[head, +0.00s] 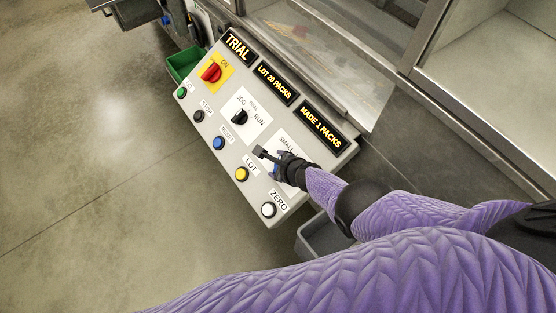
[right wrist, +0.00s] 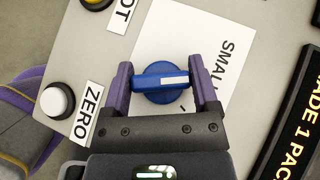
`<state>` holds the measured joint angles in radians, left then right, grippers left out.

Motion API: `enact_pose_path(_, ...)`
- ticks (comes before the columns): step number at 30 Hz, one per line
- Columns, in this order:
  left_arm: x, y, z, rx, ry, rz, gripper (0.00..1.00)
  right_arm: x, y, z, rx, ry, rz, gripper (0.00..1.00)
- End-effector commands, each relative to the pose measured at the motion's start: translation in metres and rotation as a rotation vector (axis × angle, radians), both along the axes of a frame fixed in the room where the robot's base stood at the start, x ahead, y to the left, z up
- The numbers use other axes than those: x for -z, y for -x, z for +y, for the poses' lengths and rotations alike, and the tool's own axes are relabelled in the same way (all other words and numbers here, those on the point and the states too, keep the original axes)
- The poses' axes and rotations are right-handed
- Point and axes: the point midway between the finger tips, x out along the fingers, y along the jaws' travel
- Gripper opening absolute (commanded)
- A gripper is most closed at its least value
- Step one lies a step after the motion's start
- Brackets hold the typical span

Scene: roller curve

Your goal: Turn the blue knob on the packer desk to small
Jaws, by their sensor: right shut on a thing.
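The blue knob (right wrist: 160,94) sits on a white plate marked SMALL (right wrist: 225,70) on the sloped packer desk panel (head: 222,165). Its bar handle lies across the wrist view, with a white stripe on its right half, on the side of the SMALL lettering. My right gripper (right wrist: 162,80) is shut on the knob, with one purple finger at each end of the handle. In the head view my right gripper (head: 272,160) reaches in from the right and hides most of the knob and plate. My left gripper is not in view.
The panel also holds a red switch (head: 211,72), a black JOG/RUN knob (head: 240,117), a yellow LOT button (head: 241,174) and a white ZERO button (head: 268,210). A grey bin (head: 318,240) stands below the panel.

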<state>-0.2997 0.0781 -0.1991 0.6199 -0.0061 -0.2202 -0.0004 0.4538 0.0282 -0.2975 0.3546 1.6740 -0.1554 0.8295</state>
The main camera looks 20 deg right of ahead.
Motion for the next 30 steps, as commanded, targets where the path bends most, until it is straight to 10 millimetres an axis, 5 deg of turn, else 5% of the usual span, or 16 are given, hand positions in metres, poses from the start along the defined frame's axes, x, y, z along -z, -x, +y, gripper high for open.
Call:
enact_pose_path(22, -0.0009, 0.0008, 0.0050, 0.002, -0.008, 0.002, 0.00, 0.0002, 0.0008, -0.0005, -0.073, 0.015, 0.042, 0.18)
enact_pose_path(23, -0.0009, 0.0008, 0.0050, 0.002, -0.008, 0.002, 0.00, 0.0001, 0.0007, -0.0005, -0.073, 0.016, 0.042, 0.79)
enact_pose_path(26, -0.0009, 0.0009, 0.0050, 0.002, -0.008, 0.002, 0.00, 0.0001, 0.0007, -0.0005, -0.073, 0.016, 0.042, 1.00)
enact_pose_path(30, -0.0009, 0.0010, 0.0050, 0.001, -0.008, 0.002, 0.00, 0.0001, 0.0007, -0.0005, -0.072, 0.015, 0.042, 1.00)
